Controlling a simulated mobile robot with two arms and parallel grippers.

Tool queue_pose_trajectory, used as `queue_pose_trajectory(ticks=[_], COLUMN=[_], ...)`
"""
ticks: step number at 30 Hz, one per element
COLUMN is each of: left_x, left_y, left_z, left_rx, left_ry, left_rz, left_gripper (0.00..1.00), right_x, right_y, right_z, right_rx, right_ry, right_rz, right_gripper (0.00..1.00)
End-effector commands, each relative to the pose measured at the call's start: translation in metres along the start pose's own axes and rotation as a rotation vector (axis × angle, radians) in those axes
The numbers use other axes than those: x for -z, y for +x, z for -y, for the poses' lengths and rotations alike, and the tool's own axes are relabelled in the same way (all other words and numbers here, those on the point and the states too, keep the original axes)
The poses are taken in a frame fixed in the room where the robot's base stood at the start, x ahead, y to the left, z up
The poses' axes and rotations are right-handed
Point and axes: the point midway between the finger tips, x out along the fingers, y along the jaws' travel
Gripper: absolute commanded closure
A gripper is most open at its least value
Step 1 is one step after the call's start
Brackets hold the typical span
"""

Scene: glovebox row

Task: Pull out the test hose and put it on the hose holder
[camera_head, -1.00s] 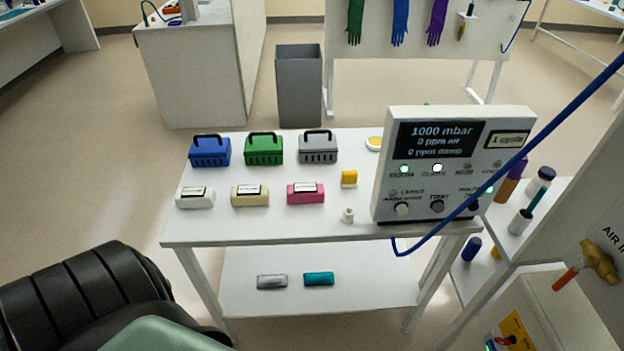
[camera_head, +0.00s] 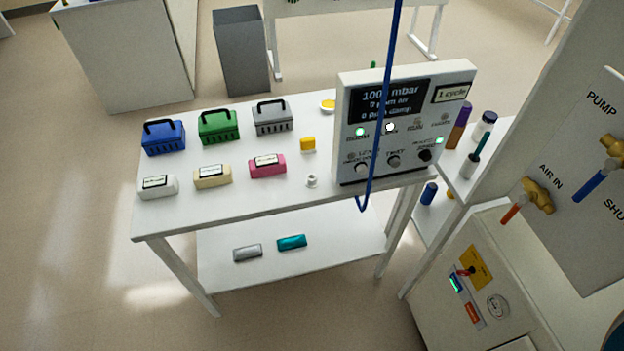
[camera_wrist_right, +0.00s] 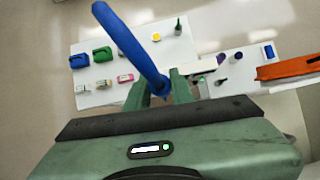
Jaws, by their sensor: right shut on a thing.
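The blue test hose (camera_head: 382,95) hangs across the head view from the top edge. It passes in front of the tester box, and its lower end hooks just below the table's front edge. In the right wrist view, a thick blue hose length (camera_wrist_right: 130,45) rises from between the green fingers of my right gripper (camera_wrist_right: 160,90). The gripper is shut on the hose, above the table. My left gripper is in neither current view. I cannot make out a hose holder in the current views.
The tester box (camera_head: 405,120) stands at the right of the white table (camera_head: 225,210). Several small cases and blocks lie left of it. At right are the panel's AIR IN valve (camera_head: 535,195), the PUMP valve (camera_head: 612,152) and a white cabinet (camera_head: 420,280). A grey bin (camera_head: 241,52) stands behind.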

Motion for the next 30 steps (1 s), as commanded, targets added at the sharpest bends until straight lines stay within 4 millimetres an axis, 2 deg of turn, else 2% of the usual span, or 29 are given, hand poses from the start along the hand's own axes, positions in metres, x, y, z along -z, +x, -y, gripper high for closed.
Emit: queue_pose_trajectory(ticks=[5, 18, 21, 23, 26, 30], left_x=[0.003, -0.008, -0.008, -0.008, -0.008, -0.009], left_y=[0.0, 0.0, 0.0, 0.001, 0.003, 0.008], left_z=[-0.001, -0.002, -0.002, -0.002, -0.002, 0.0], left_rx=[-0.001, -0.003, -0.003, -0.002, -0.002, 0.0], left_ry=[0.0, 0.0, 0.0, 0.0, 0.0, 0.001], left_rz=[-0.004, 0.011, 0.011, 0.011, 0.011, 0.012], left_gripper=[1.0, 1.0, 1.0, 1.0, 1.0, 1.0], right_x=[0.0, 0.0, 0.001, 0.003, 0.01, 0.034], right_y=[0.0, 0.0, 0.005, 0.013, 0.04, 0.102], right_z=[0.0, 0.0, 0.0, 0.002, 0.004, 0.006], right_rx=[0.0, 0.0, -0.01, -0.026, -0.08, -0.224], right_ry=[0.0, -0.001, -0.015, -0.039, -0.121, -0.337], right_rz=[0.0, 0.0, -0.002, -0.002, -0.006, -0.01], right_gripper=[1.0, 1.0, 1.0, 1.0, 1.0, 1.0])
